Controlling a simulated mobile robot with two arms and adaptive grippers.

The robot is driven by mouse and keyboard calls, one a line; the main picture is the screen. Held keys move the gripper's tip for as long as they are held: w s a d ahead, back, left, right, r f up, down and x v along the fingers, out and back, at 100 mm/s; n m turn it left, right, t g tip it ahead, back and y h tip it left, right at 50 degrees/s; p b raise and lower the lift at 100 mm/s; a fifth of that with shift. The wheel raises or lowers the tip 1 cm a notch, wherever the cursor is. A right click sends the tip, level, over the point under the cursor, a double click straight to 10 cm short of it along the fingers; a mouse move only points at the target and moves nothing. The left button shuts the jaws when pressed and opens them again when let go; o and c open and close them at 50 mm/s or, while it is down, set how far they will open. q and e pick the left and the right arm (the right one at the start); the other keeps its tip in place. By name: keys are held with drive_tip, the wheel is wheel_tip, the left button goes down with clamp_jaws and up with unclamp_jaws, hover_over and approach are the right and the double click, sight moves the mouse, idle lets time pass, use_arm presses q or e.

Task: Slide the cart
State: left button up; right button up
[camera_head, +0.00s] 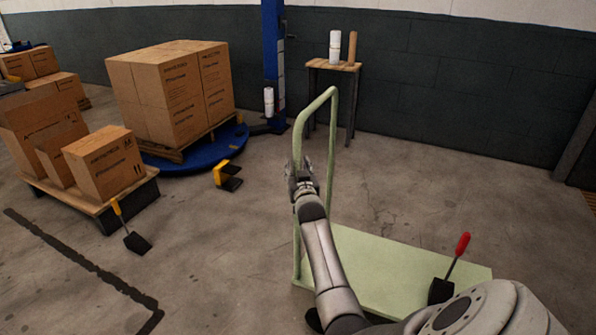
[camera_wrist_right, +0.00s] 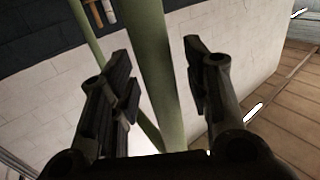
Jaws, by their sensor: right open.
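The cart is a pale green platform trolley with a flat deck (camera_head: 385,268) and a tall looped tube handle (camera_head: 330,150). It stands on the concrete floor at the centre right of the head view. My right gripper (camera_head: 301,172) is at the handle's left upright, partway up. In the right wrist view the green upright (camera_wrist_right: 152,65) passes between the two open fingers of the right gripper (camera_wrist_right: 163,90), with gaps visible beside it. Whether a finger touches it, I cannot tell. My left gripper is not in view.
A scoop with a red handle (camera_head: 462,246) shows at the deck's right. Stacked cartons (camera_head: 175,90) stand on a blue round base (camera_head: 190,158). More cartons (camera_head: 105,163) lie on a pallet at left. A small table (camera_head: 333,67) stands behind the handle. Floor at right is clear.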

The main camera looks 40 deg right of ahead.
drive_tip(key=v, duration=1.2)
idle(0.5)
